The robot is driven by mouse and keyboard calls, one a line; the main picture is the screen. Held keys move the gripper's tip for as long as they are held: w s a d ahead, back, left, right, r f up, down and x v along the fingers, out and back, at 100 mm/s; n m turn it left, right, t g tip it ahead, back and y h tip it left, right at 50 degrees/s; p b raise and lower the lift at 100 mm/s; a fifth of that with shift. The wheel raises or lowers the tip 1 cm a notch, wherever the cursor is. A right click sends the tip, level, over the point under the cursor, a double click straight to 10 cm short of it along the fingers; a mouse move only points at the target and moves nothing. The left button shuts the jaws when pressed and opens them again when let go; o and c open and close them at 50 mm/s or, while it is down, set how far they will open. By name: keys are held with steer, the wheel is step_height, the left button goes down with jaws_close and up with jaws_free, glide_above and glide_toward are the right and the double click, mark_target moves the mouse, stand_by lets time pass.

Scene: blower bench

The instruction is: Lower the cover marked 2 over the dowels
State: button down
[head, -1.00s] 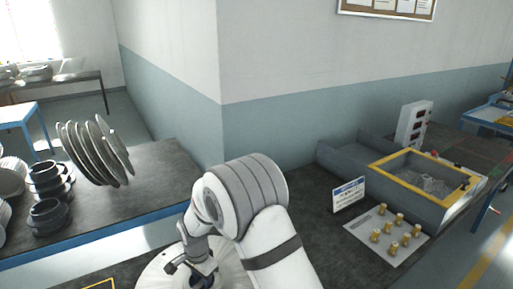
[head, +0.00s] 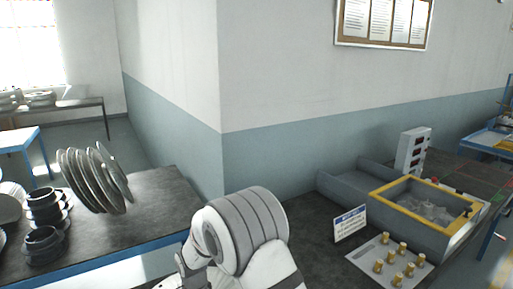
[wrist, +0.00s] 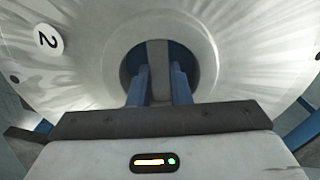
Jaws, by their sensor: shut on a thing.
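The cover marked 2 (wrist: 90,75) fills most of the wrist view. It is a pale grey metal disc with a round central opening and a white round label bearing a 2 at upper left. My gripper (wrist: 158,78) has its two blue fingers at that opening, shut on a grey bar that crosses it, so it holds the cover. In the head view my gripper and the cover are below the frame. No dowels can be made out under the cover; it hides what lies beneath.
A plate with several brass pegs (head: 401,262) lies at the right, by a small blue-and-white sign (head: 350,224). Behind is a yellow-rimmed box (head: 425,215). At left, a rack of discs (head: 95,180) and dark ring parts (head: 45,207) stand on a bench (head: 150,205).

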steer(key=shift+r, duration=1.4)
stand_by(3.2)
steer(key=shift+w+g+h+p, duration=0.1)
steer(key=shift+g+h+p, duration=0.2)
steer(key=shift+h, duration=0.1)
stand_by(0.8)
steer(key=shift+r, duration=0.6)
steer(key=shift+a+p, duration=0.1)
steer(key=shift+p, duration=0.45)
stand_by(1.1)
